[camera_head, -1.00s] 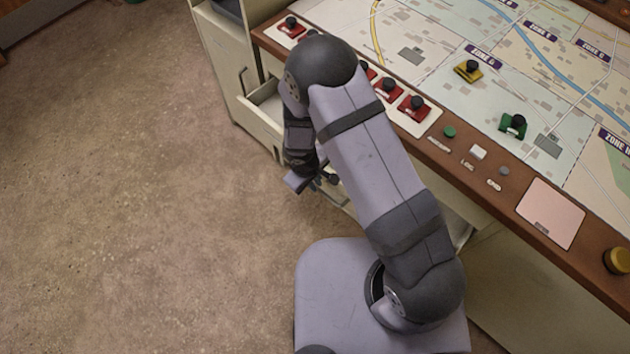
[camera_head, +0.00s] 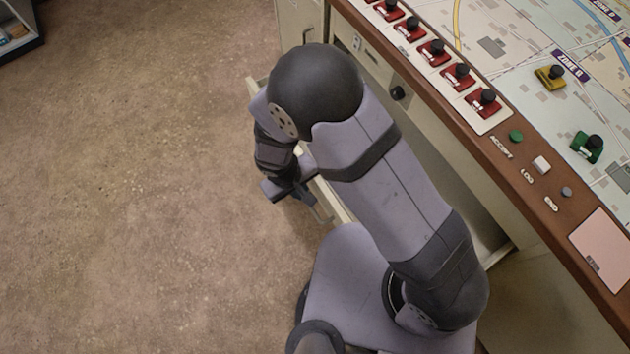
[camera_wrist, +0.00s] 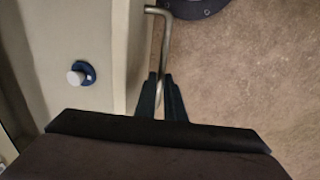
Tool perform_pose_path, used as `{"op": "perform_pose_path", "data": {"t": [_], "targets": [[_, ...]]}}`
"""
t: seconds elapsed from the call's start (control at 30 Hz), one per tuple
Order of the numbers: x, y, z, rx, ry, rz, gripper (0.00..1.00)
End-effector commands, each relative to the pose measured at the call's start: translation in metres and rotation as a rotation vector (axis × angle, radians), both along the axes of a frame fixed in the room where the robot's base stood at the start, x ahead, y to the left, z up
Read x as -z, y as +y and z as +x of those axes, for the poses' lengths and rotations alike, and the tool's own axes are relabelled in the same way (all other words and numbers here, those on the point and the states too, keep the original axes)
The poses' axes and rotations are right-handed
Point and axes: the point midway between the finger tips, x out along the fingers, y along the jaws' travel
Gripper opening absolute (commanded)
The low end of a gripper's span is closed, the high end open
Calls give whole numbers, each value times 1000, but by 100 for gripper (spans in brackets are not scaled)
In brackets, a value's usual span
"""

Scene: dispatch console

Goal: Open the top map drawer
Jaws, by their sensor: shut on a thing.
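The map drawer (camera_head: 336,201) stands out from the console's front; its cream rim shows on both sides of my arm, which hides most of it. In the wrist view the drawer's front edge (camera_wrist: 138,62) runs beside my fingers. A bent metal bar handle (camera_wrist: 165,48) rises between the dark fingers of my gripper (camera_wrist: 162,88), which is shut on it. My gripper (camera_head: 316,207) also shows in the head view, at the outer side of the drawer front. Inside the drawer, a small blue round piece with a pale knob (camera_wrist: 80,73) shows.
The console's wooden edge (camera_head: 460,130) and its map top (camera_head: 520,40) lie right of my arm, with red switches (camera_head: 458,76) along the edge. A black knob (camera_head: 398,92) sits on the front panel. The carpet (camera_head: 130,190) at left is clear.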

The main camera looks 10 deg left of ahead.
Motion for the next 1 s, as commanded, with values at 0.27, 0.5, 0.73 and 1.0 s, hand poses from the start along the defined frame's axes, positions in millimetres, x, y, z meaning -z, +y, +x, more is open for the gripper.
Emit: {"op": "perform_pose_path", "data": {"t": [0.27,0.5,0.73,1.0], "targets": [[0,7,-7,1,-1,-1,0],[-1,7,-6,1,-1,-1,0],[0,7,-6,1,-1,-1,28],[-6,7,-6,1,-2,0,28]]}}
